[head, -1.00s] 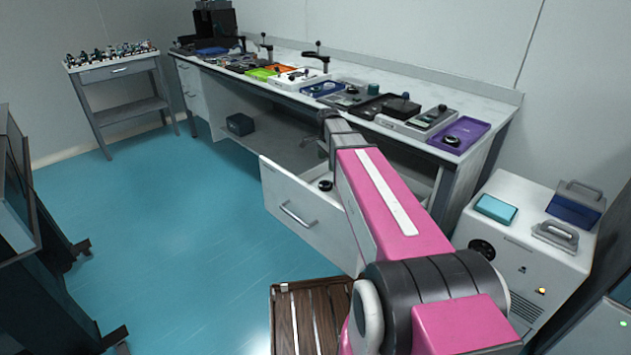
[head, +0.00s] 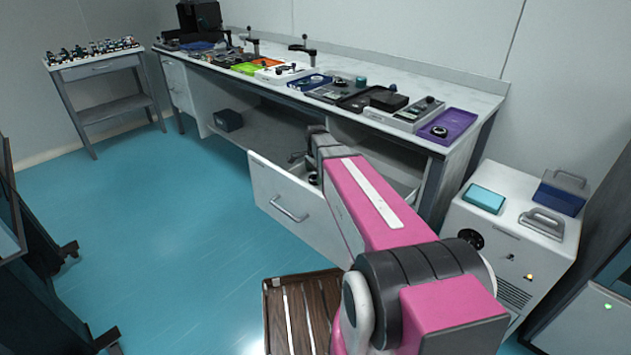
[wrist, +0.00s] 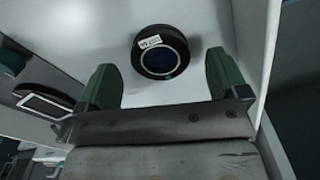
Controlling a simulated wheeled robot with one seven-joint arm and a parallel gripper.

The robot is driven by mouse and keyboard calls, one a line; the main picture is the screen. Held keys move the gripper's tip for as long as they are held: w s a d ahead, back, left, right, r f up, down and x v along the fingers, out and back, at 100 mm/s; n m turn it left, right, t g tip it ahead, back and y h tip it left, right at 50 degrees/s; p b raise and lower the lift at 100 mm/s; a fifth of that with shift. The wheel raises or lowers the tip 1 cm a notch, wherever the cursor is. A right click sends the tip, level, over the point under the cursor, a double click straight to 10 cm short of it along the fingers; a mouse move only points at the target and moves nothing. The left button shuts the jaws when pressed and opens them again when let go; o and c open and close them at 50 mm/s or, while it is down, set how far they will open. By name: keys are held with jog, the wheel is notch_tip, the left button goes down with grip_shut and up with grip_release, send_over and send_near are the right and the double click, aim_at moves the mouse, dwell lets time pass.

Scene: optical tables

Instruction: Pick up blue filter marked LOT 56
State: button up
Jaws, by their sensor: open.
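A round filter with a black rim, a dark blue centre and a white label (wrist: 160,50) lies on a white surface in the wrist view. I see no contact. In the head view my gripper (head: 299,157) is just above the drawer, partly hidden by my arm.
The bench (head: 450,85) above the drawer holds several trays and devices, including a purple tray (head: 460,122) with a round black piece. A white cabinet (head: 495,235) stands at the right. A dark thing with a pale-rimmed panel (wrist: 42,103) is left in the wrist view. Floor at left is open.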

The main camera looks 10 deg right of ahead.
jog(key=shift+f, duration=0.95)
jog(key=c, duration=1)
jog(key=shift+r, duration=0.1)
